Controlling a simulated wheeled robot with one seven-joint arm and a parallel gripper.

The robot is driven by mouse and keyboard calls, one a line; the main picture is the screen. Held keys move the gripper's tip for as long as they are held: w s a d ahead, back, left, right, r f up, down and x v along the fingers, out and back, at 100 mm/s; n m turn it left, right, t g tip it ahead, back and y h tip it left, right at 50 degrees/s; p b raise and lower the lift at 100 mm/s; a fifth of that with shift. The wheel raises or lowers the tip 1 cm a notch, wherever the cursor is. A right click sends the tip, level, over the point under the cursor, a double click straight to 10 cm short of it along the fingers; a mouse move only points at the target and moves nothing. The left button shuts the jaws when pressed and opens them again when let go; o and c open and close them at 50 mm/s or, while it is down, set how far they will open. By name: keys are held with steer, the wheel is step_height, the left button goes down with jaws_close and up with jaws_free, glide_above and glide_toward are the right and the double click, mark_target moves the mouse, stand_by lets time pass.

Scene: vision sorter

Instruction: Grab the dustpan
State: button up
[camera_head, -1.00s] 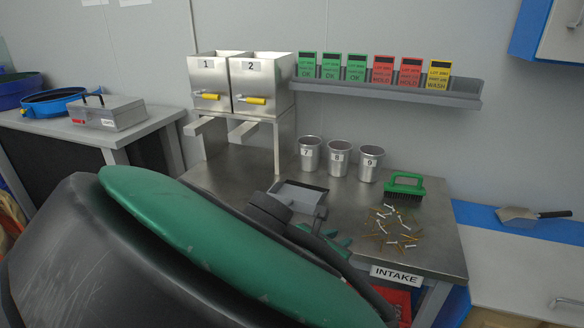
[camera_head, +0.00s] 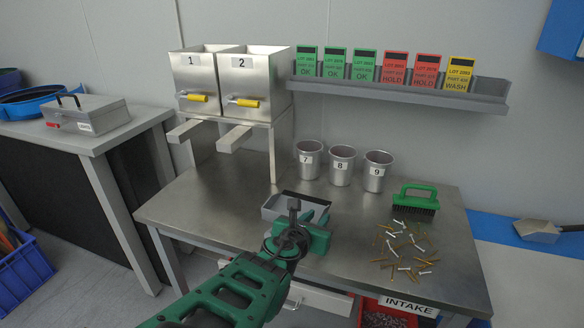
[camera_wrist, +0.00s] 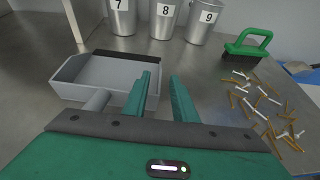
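The dustpan (camera_head: 277,206) is a grey tray with a dark front lip, lying on the metal table in front of the cups. In the wrist view the dustpan (camera_wrist: 118,72) is ahead and to the left, with its round grey handle (camera_wrist: 94,103) pointing back toward me. My gripper (camera_head: 318,222) is low over the table beside the dustpan. In the wrist view my gripper (camera_wrist: 161,76) has two green fingers apart, with nothing between them. The handle lies left of the left finger, outside the gap. Whether that finger touches the pan I cannot tell.
Cups 7, 8 and 9 (camera_head: 340,166) stand behind the dustpan. A green brush (camera_head: 416,199) and scattered small pins (camera_head: 405,248) lie to the right. Bins 1 and 2 (camera_head: 228,82) stand at the back left. A metal scoop (camera_head: 538,231) lies on the blue strip at far right.

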mark_target(323, 213)
steer(key=shift+x, duration=3)
jaws_close()
